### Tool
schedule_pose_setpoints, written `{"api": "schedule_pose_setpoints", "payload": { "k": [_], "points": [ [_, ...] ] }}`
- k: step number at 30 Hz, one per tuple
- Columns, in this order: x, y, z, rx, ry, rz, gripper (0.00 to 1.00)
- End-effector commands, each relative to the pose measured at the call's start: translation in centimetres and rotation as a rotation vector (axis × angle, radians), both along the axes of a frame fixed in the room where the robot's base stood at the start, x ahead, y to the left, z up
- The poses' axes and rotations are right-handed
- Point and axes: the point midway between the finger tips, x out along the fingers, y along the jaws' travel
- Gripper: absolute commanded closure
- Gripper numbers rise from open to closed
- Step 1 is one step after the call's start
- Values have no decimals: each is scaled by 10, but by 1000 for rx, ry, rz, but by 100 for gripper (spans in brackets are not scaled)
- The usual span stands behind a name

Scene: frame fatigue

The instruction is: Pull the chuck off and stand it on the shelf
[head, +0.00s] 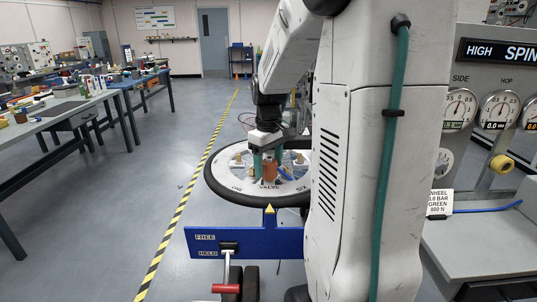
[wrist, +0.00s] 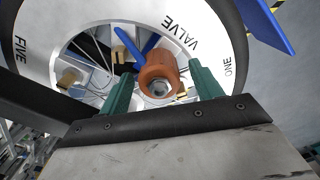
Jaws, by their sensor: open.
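An orange-brown cylinder with a metal nut-like centre, apparently the chuck (wrist: 157,72), sits at the wheel near the word VALVE, with blue arms beside it. It also shows in the head view (head: 270,172). My gripper (wrist: 162,86) is open, its green fingers on either side of the cylinder, with gaps visible in the wrist view. In the head view my gripper (head: 267,163) is low over the wheel. The wheel (head: 225,185) has a black tyre and white lettered rim, and my arm hides its right part. I cannot tell which surface is the shelf.
A blue stand (head: 206,243) marked FREE and HELD, with a red-handled lever (head: 226,288), is in front of the wheel. A grey bench (head: 485,250) with a blue hose (head: 488,208) and gauges is at right. Workbenches line the left; the floor between is clear.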

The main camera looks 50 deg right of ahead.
Motion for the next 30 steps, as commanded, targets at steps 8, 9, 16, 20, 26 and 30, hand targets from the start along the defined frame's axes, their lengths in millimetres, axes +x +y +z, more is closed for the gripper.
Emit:
{"api": "schedule_pose_setpoints", "payload": {
  "k": [8, 9, 16, 20, 26, 30],
  "points": [
    [0, 0, -2, 0, 0, -1, 35],
    [0, 0, -2, 0, 0, -1, 44],
    [0, -1, -2, 0, 0, -1, 67],
    [0, -1, -2, 0, 0, -2, 88],
    [0, -1, 1, -1, -1, -2, 88],
    [0, -1, 7, -1, -1, -2, 88]
  ]
}}
